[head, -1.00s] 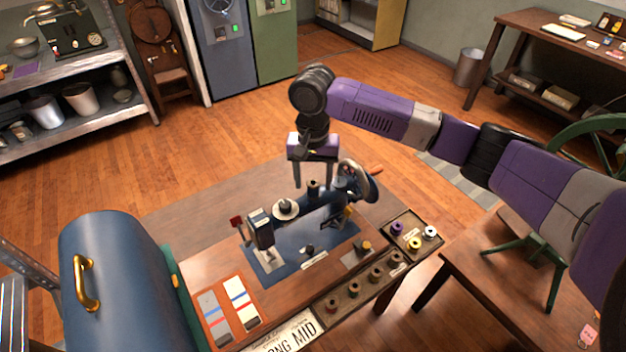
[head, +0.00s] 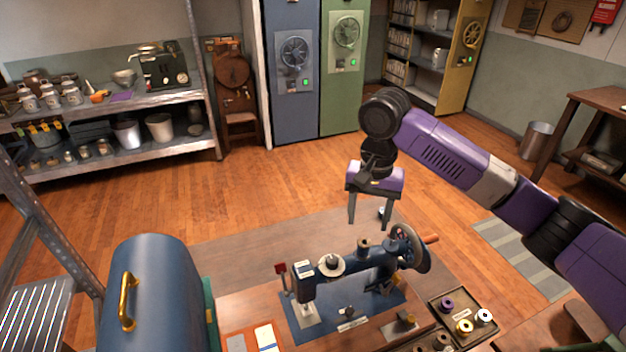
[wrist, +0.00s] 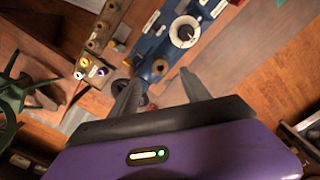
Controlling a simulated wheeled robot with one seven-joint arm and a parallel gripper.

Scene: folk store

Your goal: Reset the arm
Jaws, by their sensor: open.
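My gripper (head: 368,212) is open, with its two grey fingers apart and pointing down. In the head view it hangs above and behind the blue sewing machine (head: 345,280), near the handwheel (head: 410,248). In the wrist view both fingers of my gripper (wrist: 162,92) show with nothing between them, and the sewing machine (wrist: 160,55) lies beyond them.
A tray of spools (head: 462,316) is at the right of the sewing table. A blue rounded case (head: 160,290) with a gold handle stands at the left. Metal shelves (head: 110,112) and two safes (head: 290,70) stand at the back. The wood floor (head: 250,190) between is open.

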